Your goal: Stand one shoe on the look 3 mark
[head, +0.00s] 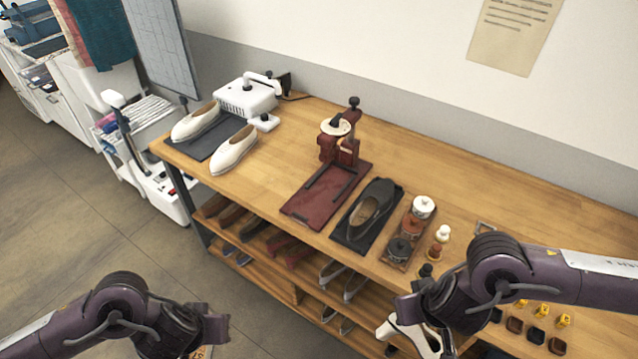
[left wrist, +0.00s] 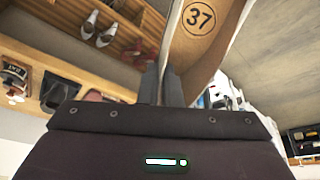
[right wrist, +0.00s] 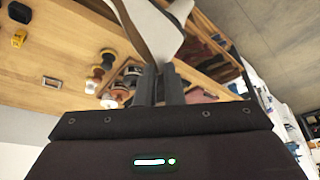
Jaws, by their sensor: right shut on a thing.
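My right gripper (right wrist: 160,84) is shut on a white shoe (head: 408,332), held over the bench's front edge; the shoe also shows above the fingers in the right wrist view (right wrist: 150,28). My left gripper (left wrist: 162,84), low in front of the bench, is shut on another shoe (left wrist: 208,38), its tan sole marked 37. A pair of white shoes (head: 235,150) stands on a grey mat (head: 210,146) at the bench's left. One dark shoe (head: 372,208) stands on a black mat (head: 348,236). I cannot read which mark is look 3.
Shelves below hold several shoes (head: 285,244).

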